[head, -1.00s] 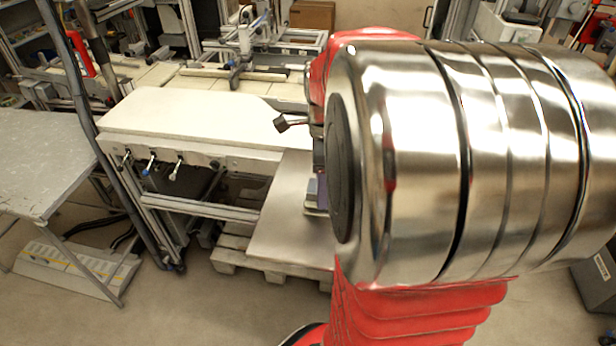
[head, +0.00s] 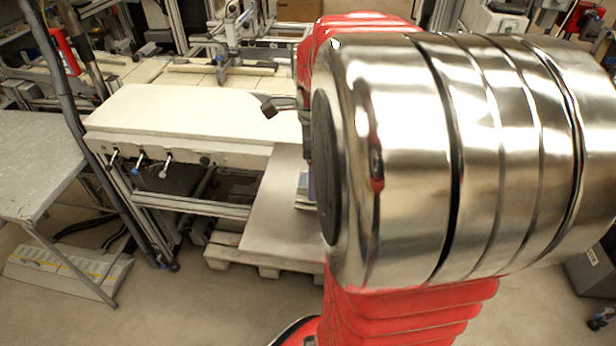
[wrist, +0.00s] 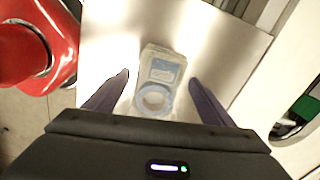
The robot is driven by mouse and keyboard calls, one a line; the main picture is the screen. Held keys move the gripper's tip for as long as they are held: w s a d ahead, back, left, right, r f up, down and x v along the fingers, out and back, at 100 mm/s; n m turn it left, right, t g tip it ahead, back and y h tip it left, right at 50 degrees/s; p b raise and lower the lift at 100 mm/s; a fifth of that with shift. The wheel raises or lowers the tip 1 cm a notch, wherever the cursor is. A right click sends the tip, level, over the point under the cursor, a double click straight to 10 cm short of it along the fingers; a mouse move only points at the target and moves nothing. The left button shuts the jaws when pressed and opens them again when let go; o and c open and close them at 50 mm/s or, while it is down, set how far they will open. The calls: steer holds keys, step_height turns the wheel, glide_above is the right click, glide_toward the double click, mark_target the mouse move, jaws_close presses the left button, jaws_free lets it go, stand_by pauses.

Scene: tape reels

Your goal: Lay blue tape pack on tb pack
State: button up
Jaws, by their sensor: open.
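In the wrist view a pale, clear-looking pack (wrist: 147,95) with a blue label and a pale blue ring lies on the light board. I cannot tell whether this is one pack or two stacked. My gripper (wrist: 159,77) is open, its two dark purple fingers standing apart on either side of the pack's lower half, with gaps and nothing held. In the head view only a sliver of a pack (head: 301,190) shows beside my arm, which hides the rest and most of the gripper.
A smooth light board (head: 275,225) lies low in front of a white-topped bench (head: 180,115) with levers on its front. A grey table (head: 35,160) stands at the left. A green object (wrist: 305,107) shows at the wrist view's right edge.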

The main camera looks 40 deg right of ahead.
step_height(320, 180, up, 10)
steer(key=shift+r, duration=0.15)
stand_by(0.3)
steer(key=shift+s, duration=0.1)
steer(key=shift+a, duration=0.1)
steer(key=s+a+f+n+t, duration=0.2)
steer(key=a+n, duration=1)
steer(key=n, duration=0.1)
steer(key=s+a+f+n+t, duration=0.1)
steer(key=a+f+n+t, duration=0.2)
steer(key=a+n, duration=0.9)
steer(key=shift+s+f+n, duration=0.3)
steer(key=shift+s+n, duration=0.05)
steer(key=shift+n, duration=0.35)
steer(key=shift+c, duration=0.7)
